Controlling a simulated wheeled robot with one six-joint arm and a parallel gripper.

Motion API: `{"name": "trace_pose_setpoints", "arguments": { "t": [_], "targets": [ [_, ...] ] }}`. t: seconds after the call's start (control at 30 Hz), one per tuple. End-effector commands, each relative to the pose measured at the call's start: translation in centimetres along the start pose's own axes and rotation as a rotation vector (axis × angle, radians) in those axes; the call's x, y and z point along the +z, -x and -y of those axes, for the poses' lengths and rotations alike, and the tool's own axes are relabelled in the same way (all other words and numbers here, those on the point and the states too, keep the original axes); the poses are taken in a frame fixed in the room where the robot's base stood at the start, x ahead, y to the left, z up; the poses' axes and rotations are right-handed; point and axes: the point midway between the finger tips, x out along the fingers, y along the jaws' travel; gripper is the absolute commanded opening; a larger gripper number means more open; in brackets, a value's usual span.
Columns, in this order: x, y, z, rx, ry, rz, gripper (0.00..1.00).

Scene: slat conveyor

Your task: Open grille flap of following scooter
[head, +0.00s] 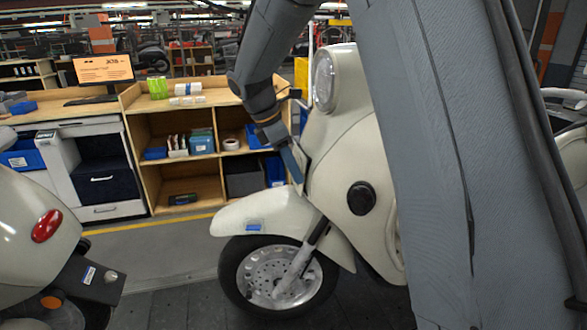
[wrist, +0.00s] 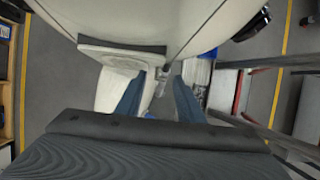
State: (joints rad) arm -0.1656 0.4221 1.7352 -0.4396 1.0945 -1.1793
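The following scooter (head: 340,140) is cream, with its front toward the left in the head view. Its grille flap (head: 303,165) is a small pale panel on the front shield, partly covered by my gripper (head: 292,165). In the wrist view the flap (wrist: 120,58) shows as a pale plate with a dark strip along its upper edge. It appears to stand out from the body; how far I cannot tell. My gripper (wrist: 158,90) has its two blue fingers apart, just below the flap's right end. A small silver piece (wrist: 163,80) shows between the fingers; contact is unclear.
The front fender (head: 265,212) and wheel (head: 275,275) are below my gripper. Another cream scooter (head: 30,210) stands at the left, with open floor between. A wooden shelf unit (head: 190,135) with bins stands behind. My arm hides much of the right side.

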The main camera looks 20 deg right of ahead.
Motion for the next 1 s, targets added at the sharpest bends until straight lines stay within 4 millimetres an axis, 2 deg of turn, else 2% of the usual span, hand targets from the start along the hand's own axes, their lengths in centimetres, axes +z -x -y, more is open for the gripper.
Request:
{"name": "trace_pose_setpoints", "arguments": {
  "t": [0.13, 0.37, 0.6, 1.0],
  "targets": [
    [-0.1, -0.76, 0.08, -0.001, 0.001, 0.0, 0.34],
    [-0.14, -0.86, 0.05, 0.0, 0.001, -0.001, 0.34],
    [-0.13, -0.83, 0.05, 0.0, 0.0, -0.001, 0.0],
    [-0.41, -0.61, -0.02, -0.012, -0.023, -0.001, 0.0]
  ]
}}
